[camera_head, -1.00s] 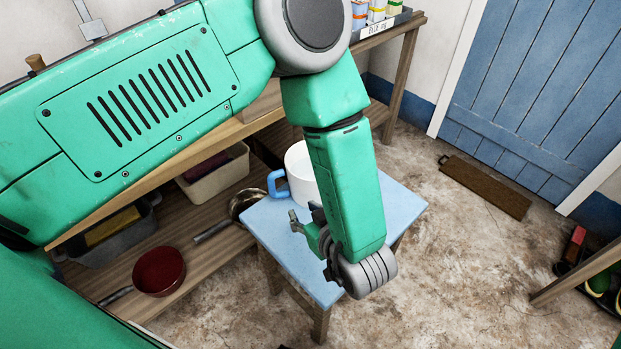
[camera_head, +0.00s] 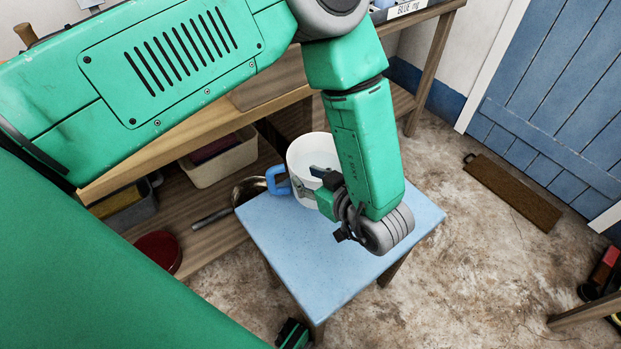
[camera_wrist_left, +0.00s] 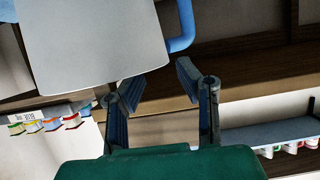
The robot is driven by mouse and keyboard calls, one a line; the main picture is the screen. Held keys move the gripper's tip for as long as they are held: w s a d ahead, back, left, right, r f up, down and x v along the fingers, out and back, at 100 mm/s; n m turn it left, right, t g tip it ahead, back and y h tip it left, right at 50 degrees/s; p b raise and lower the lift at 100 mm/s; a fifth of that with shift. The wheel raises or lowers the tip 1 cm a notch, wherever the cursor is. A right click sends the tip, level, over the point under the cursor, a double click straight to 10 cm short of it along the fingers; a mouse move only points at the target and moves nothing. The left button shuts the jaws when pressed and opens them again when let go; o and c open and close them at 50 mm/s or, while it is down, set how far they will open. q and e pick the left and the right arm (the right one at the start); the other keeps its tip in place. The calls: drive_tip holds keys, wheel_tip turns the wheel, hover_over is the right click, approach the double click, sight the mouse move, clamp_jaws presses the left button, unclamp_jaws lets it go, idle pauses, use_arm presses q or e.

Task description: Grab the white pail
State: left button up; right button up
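The white pail (camera_head: 305,150) stands upright on a pale blue stool (camera_head: 310,250), near its back edge. Its blue handle (camera_head: 279,180) sticks out on the left side. My left gripper (camera_head: 318,183) is at the near right side of the pail, and my forearm hides part of the pail. In the left wrist view the pail (camera_wrist_left: 95,40) fills the upper left, with its handle (camera_wrist_left: 184,25) at its right. The fingers of the gripper (camera_wrist_left: 157,84) are spread apart with nothing between them. I cannot tell whether a finger touches the pail.
A wooden shelf stands behind the stool, with a beige bin (camera_head: 222,160), a dark red pan (camera_head: 158,252) and a metal pan (camera_head: 250,188) on its lower board. A brown mat (camera_head: 512,192) lies on the floor at right. The stool's front is clear.

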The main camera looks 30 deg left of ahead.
sight(292, 169)
use_arm(q)
drive_tip(key=shift+b+x, duration=0.65)
drive_tip(key=shift+x, duration=2.1)
drive_tip(key=shift+s+r, duration=0.1)
drive_tip(key=shift+s, duration=0.1)
clamp_jaws()
drive_tip(key=shift+r, duration=0.1)
